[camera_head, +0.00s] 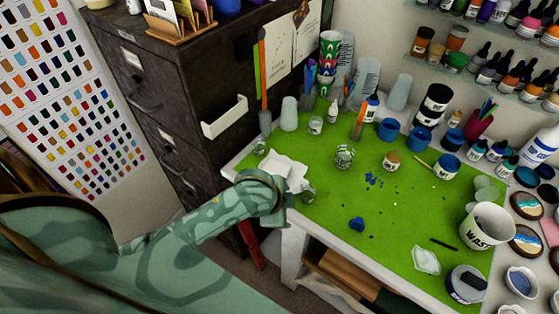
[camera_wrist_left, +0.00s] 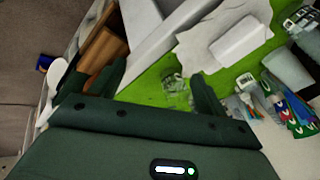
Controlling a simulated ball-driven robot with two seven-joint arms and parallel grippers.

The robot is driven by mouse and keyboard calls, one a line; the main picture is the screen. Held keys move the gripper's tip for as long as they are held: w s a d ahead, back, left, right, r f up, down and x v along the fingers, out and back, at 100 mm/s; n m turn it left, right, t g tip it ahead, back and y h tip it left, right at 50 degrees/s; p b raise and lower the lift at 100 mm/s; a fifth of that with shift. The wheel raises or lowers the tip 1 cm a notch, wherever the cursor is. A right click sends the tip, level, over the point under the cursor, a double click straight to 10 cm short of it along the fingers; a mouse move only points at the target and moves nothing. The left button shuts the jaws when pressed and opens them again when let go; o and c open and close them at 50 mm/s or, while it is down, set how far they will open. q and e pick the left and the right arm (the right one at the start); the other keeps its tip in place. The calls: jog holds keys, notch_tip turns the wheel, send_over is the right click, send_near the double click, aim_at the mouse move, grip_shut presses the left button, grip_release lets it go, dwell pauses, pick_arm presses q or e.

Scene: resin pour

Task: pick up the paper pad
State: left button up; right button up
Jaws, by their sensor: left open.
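A white paper pad (camera_wrist_left: 240,38) lies on a crumpled white sheet in the left wrist view, beyond my fingers and toward the upper right. In the head view the white pad and sheet (camera_head: 290,168) show at the left end of the green table mat, partly hidden by my left arm. My left gripper (camera_head: 284,203) is beside them at the table's near left edge. In the left wrist view its two dark fingers (camera_wrist_left: 160,84) are spread with nothing held between them. My right gripper is not in view.
Clear cups (camera_head: 289,114) and a glass jar (camera_head: 344,157) stand farther back. A white waste cup (camera_head: 487,227) is at the right. The mat's middle front is mostly clear.

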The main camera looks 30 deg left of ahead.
pick_arm(q)
notch_tip(320, 180, up, 4)
jog(key=w+m, duration=0.2)
jog(key=w, duration=0.1)
jog(key=m+g, duration=0.3)
jog(key=g, duration=0.2)
send_near(276, 167)
notch_tip(276, 167, down, 3)
jog(key=b, duration=0.3)
jog(key=shift+f+g+h, duration=0.1)
jog(key=shift+g+h, duration=0.2)
jog(key=shift+h, duration=0.1)
jog(key=shift+d+f, duration=0.1)
jog(key=shift+f, duration=0.4)
jog(key=f+b, duration=0.1)
jog(key=f, duration=0.2)
jog(key=f+b, duration=0.1)
jog(key=f, duration=0.1)
jog(key=shift+w+d+b, duration=0.25)
jog(key=shift+d+b, duration=0.1)
jog(key=shift+r, duration=0.1)
jog(key=c, duration=1)
